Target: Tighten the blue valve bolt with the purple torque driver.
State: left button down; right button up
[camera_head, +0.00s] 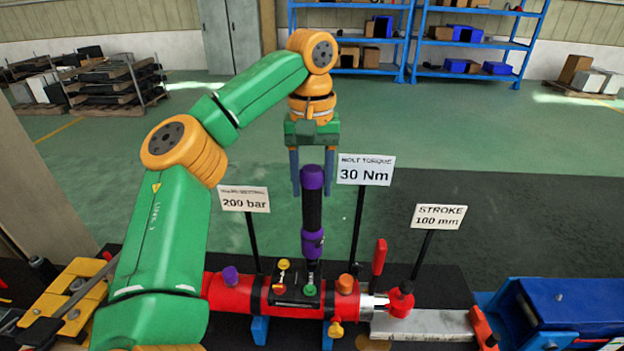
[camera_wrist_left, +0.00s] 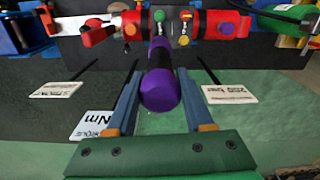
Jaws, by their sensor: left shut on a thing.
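The purple torque driver (camera_head: 312,211), purple at both ends with a black grip, stands upright over the black valve block (camera_head: 288,296) on the red cylinder. Its lower tip meets the block near a yellow knob and a green knob; I cannot tell if it is seated. My left gripper (camera_head: 312,190) points down, shut on the driver's upper part, one finger on each side. In the left wrist view the driver's purple end (camera_wrist_left: 161,90) shows between the fingers (camera_wrist_left: 158,100). No clearly blue bolt shows; the driver may hide it. My right gripper is out of view.
The red cylinder (camera_head: 235,292) carries purple and orange caps. Label signs stand behind it, including 30 Nm (camera_head: 366,170), 200 bar (camera_head: 244,199) and STROKE (camera_head: 439,216). A blue vise-like block (camera_head: 575,305) is at right, yellow clamps (camera_head: 80,293) at left.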

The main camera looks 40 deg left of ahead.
aim_at(312, 169)
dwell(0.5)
pick_arm(q)
notch_tip(312, 169, up, 3)
jog(key=p, duration=0.2)
jog(key=shift+p, duration=0.3)
jog(key=shift+r, duration=1.15)
